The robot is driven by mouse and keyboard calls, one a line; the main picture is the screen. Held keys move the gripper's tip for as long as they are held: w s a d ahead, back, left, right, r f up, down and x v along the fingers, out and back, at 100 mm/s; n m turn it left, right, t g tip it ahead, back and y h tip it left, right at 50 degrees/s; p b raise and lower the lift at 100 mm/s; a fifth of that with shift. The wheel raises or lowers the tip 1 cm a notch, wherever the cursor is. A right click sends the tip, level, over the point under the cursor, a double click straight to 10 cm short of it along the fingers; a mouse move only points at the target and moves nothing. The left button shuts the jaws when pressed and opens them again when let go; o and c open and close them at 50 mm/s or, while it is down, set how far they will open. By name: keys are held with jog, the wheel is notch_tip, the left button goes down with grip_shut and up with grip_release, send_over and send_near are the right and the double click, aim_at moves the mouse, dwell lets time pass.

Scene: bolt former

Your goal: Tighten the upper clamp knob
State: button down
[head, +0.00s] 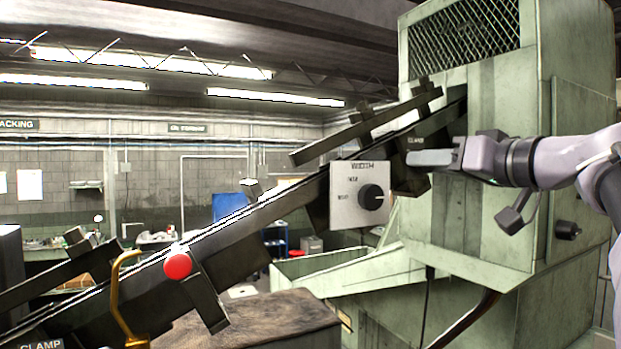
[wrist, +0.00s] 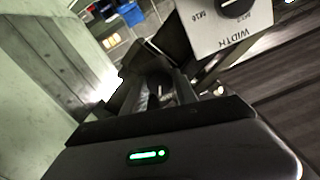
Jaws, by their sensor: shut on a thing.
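My gripper (head: 418,158) reaches in from the right to the upper end of the sloping feed rail (head: 232,228), just below the upper CLAMP label (head: 416,141). In the head view its fingers cover the upper clamp knob. In the wrist view a dark, rounded knob (wrist: 158,78) sits between the two fingers, and my gripper (wrist: 160,92) is shut on it. The knob's turn angle is too dark to tell.
A white WIDTH panel with a black dial (head: 371,197) is close to the left of my gripper. The green machine housing (head: 480,215) stands behind and right. A red ball (head: 178,265) and yellow hooked handle (head: 122,300) are lower on the rail.

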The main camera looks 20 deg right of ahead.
jog(key=n+b, duration=0.6)
jog(key=n, duration=0.2)
jog(key=shift+f, duration=0.1)
jog(key=c, duration=0.8)
grip_release()
jog(key=shift+c, duration=0.2)
jog(key=s+b, duration=0.2)
jog(key=s, duration=0.6)
jog(key=shift+d, duration=0.3)
